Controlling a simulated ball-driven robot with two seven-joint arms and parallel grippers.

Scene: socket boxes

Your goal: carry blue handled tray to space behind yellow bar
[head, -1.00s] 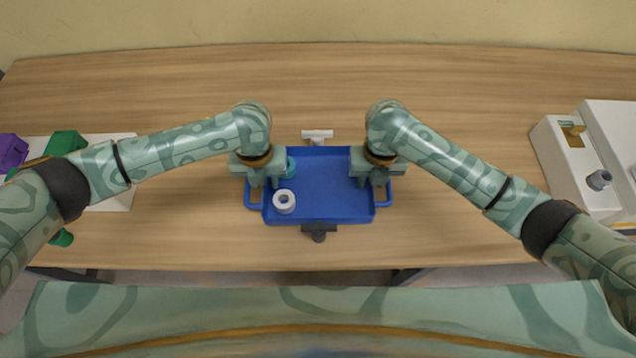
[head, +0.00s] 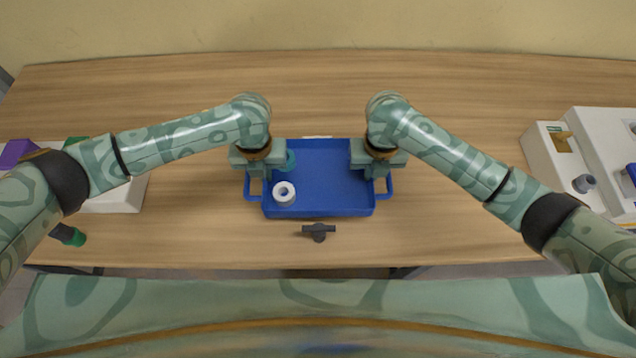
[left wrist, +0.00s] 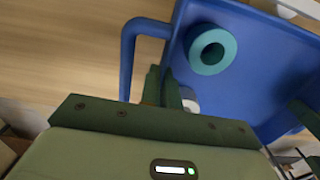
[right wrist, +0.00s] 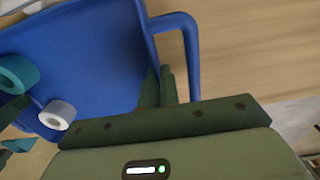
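The blue handled tray (head: 335,185) is in the middle of the head view, with a loop handle at each end. A white ring (head: 284,197) and a teal ring (head: 291,160) are in its left part. My left gripper (head: 262,172) is at the tray's left end. In the left wrist view its fingers (left wrist: 162,88) are close together at the end wall by the handle. My right gripper (head: 374,172) is at the right end, with its fingers (right wrist: 158,88) closed at the wall by that handle. I see no clearly yellow bar.
A black T-shaped piece (head: 319,232) lies in front of the tray. A white piece (head: 317,137) shows just past the tray's back edge. White boxes (head: 565,170) stand at right; a white board (head: 118,198) with coloured blocks is at left. The back table is clear.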

